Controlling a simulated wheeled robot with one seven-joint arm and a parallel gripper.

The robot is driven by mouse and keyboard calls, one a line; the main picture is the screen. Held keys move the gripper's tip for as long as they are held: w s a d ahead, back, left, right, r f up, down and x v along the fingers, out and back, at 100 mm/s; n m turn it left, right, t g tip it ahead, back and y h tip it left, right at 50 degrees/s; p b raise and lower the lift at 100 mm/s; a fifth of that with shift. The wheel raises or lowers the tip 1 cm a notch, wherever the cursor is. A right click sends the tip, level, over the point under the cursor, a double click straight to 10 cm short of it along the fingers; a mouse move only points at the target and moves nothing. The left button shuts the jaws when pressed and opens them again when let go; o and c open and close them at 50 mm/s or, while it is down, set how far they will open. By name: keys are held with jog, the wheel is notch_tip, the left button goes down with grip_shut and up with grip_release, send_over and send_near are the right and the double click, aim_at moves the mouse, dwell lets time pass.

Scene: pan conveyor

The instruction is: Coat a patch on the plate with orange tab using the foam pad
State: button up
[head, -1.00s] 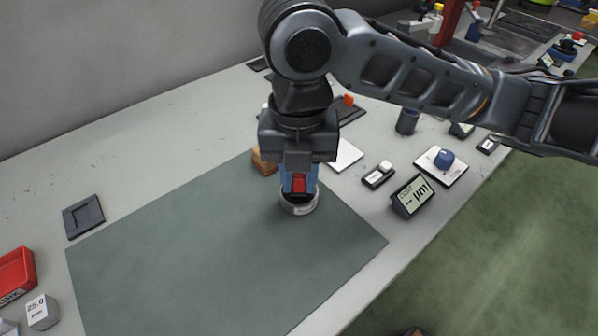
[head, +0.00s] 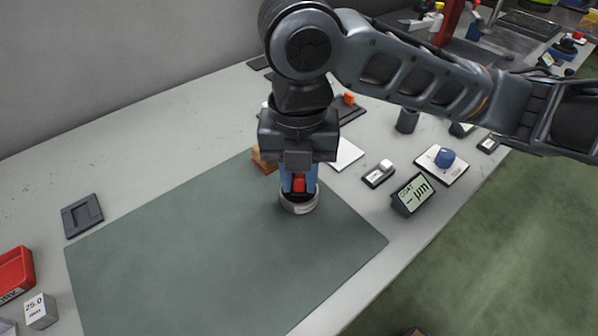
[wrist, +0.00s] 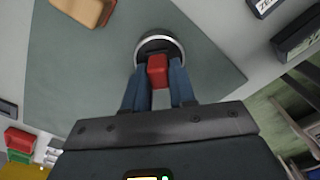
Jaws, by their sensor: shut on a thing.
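My gripper (head: 299,188) points straight down, its blue fingers shut on a red grip block (head: 299,185). The block appears to be the top of the foam pad; its underside is hidden. The block and fingertips are at a round, light-rimmed dish (head: 299,208) with a dark inside, standing on the green mat. In the wrist view the red block (wrist: 157,70) sits between the fingers, over the dish (wrist: 159,38). An orange tab (head: 348,99) shows behind my gripper, on a dark plate (head: 352,113) partly hidden by the arm.
A tan block (head: 263,161) stands just left of the gripper. A display (head: 413,194) stands to the right, near a blue knob on a white plate (head: 442,165). A dark square plate (head: 83,216) and a red bin (head: 14,272) lie at left. Most of the green mat (head: 200,250) is clear.

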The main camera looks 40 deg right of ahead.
aim_at(299, 175)
dwell(0.4)
jog(key=shift+r+p, duration=2.8)
jog(key=shift+r, duration=0.75)
jog(key=shift+f, duration=0.1)
